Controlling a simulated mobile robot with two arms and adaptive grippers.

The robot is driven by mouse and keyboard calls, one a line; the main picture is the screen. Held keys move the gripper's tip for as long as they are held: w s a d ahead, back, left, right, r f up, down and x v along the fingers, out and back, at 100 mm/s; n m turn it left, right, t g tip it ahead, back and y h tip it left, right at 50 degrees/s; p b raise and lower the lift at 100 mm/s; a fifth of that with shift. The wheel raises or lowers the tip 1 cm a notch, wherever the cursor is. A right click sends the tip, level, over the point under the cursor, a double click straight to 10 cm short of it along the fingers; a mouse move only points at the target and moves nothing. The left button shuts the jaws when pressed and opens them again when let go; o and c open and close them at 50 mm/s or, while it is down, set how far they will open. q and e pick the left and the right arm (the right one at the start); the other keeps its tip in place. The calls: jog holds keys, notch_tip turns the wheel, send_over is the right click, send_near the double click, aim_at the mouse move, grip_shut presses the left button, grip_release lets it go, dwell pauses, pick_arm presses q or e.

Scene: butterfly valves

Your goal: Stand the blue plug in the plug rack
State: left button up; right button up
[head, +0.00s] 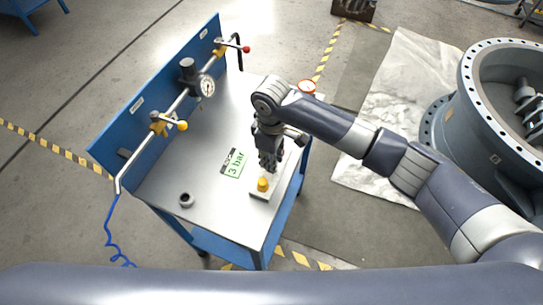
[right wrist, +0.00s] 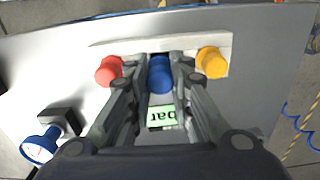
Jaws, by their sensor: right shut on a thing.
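The blue plug (right wrist: 160,74) sits between the two fingers of my right gripper (right wrist: 158,82), which is shut on it. In the head view my right gripper (head: 268,163) points down over the plug rack, and the blue plug is hidden there. The plug rack (right wrist: 190,43) is a pale bar; its near end shows in the head view (head: 259,197). A red plug (right wrist: 109,70) and a yellow plug (right wrist: 212,62) are at either side of the blue one. I cannot tell whether the blue plug touches the rack. My left gripper is not in view.
The metal bench top (head: 215,215) carries a green "3 bar" card (head: 235,166) and a small dark ring (head: 186,200). A blue back panel (head: 130,115) holds a pipe with valves and a gauge (head: 207,87). A large flanged pipe (head: 455,125) stands right of the bench.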

jog(key=shift+f+p, duration=0.1)
jog(key=shift+p, duration=0.7)
dwell(0.6)
jog(key=shift+f, duration=0.65)
dwell(1.0)
jog(key=shift+f, duration=0.3)
dwell(0.6)
jog(key=o, duration=0.8)
jog(key=shift+o, duration=0.2)
jog(key=o, duration=0.5)
jog(key=shift+r, duration=0.1)
